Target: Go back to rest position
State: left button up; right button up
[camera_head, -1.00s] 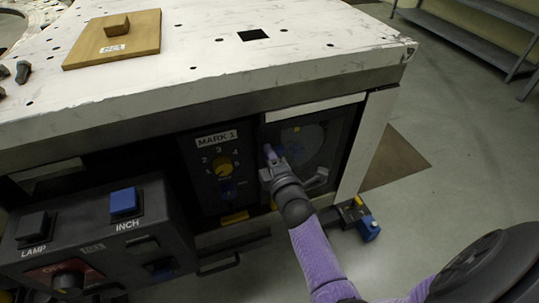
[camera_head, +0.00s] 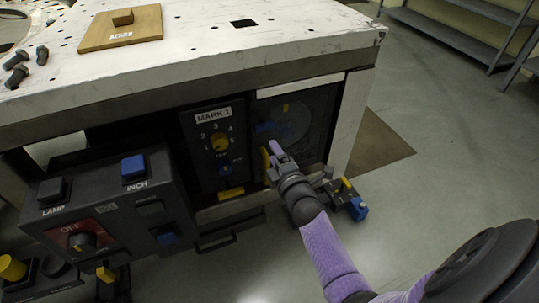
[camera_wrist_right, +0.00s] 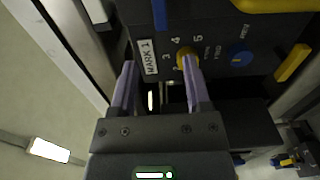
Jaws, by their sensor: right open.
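My right gripper (camera_head: 271,155) is open in front of the cabinet under the white table, right of the MARK 1 panel (camera_head: 211,140) and just below a round dial (camera_head: 291,120) behind a dark window. A yellow strip shows beside its purple finger; I cannot tell what it belongs to. In the right wrist view the two purple fingers (camera_wrist_right: 160,80) stand apart with nothing held between them. One fingertip overlaps the yellow knob (camera_wrist_right: 182,58) in that picture; I cannot tell whether they touch. My left gripper is out of view.
A dark control box (camera_head: 110,205) with LAMP and INCH buttons stands at the left. The white table top (camera_head: 200,45) carries a wooden plate (camera_head: 150,30) and several dark bolts. A small device with a blue part (camera_head: 357,208) lies on the floor. Open floor (camera_head: 450,150) is at the right.

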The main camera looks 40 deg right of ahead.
jog(key=s+a+f+m+g+y+p, duration=0.1)
jog(key=s+a+f+m+g+p, duration=0.3)
jog(key=s+f, duration=0.5)
jog(key=s+a+f+m+g+y+p, duration=0.25)
jog(key=s+f+g, duration=0.25)
jog(key=s+f, duration=0.4)
pick_arm(q)
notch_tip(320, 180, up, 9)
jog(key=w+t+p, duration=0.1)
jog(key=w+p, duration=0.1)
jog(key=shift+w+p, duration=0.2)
jog(key=shift+p, duration=0.2)
pick_arm(e)
jog(key=s+f+m+g, duration=0.1)
jog(key=s+m+g, duration=0.1)
jog(key=s, duration=0.8)
jog(key=s+a+f+m+g, duration=0.1)
jog(key=s+g, duration=0.3)
jog(key=s, duration=0.6)
jog(key=s+f+m+g, duration=0.2)
jog(key=s+m+g, duration=0.1)
jog(key=s, duration=0.7)
jog(key=shift+a, duration=0.15)
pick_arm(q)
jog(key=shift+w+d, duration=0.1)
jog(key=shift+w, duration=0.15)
pick_arm(e)
jog(key=shift+f, duration=0.1)
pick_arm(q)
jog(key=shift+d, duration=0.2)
